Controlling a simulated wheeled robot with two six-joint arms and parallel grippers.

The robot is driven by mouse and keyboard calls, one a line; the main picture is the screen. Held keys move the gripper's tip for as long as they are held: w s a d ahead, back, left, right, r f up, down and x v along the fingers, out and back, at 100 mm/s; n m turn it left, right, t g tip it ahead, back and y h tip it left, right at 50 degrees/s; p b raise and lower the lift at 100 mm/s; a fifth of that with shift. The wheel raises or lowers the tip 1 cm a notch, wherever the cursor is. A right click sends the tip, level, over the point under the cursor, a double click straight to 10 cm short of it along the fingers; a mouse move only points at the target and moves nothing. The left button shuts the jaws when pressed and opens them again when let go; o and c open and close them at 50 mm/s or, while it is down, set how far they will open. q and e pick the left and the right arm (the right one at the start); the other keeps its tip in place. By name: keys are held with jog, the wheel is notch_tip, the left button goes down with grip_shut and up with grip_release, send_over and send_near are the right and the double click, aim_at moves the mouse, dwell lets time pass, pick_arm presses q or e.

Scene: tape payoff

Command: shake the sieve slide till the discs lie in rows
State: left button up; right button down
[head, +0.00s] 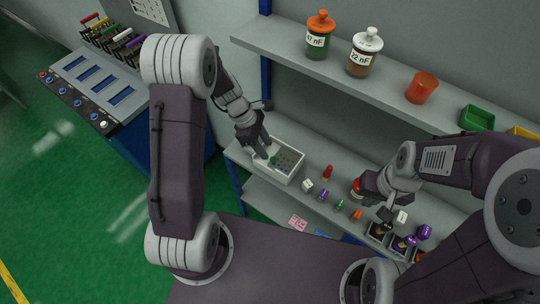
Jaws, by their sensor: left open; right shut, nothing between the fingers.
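A white tray (297,176) with raised walls stands on the middle shelf. Inside it is a grey plate with dark spots (288,157), which may be the sieve slide. A few small dark and green bits lie at its left side, too small to tell as discs. My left gripper (263,154) is open at the left part of the tray, with its fingers reaching down over it. Whether it touches the tray or plate cannot be seen. My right gripper (387,213) is shut and empty, over the small dark bins at the right.
Small coloured parts, including a red one (328,172) and a white cube (307,185), stand right of the tray. Dark bins (378,232) sit under my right gripper. The upper shelf (390,86) carries an orange-lidded jar (319,36), a white-lidded jar (364,52) and an orange cup (422,88).

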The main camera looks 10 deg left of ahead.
aim_at(273, 158)
pick_arm(q)
jog(key=d+f, duration=0.1)
jog(key=s+f, duration=0.1)
jog(key=d+f, duration=0.1)
jog(key=shift+s+d, duration=0.25)
jog(key=shift+d, duration=0.05)
jog(key=shift+f, duration=0.1)
jog(key=shift+w+a+f, duration=0.2)
jog(key=shift+w+f, duration=0.05)
jog(key=shift+w, duration=0.1)
jog(key=shift+c, duration=1)
jog(key=shift+s+d+r, duration=0.1)
grip_shut()
pick_arm(e)
jog(key=shift+s+d+f, duration=0.1)
jog(key=shift+s+d, duration=0.25)
jog(key=shift+s, duration=0.15)
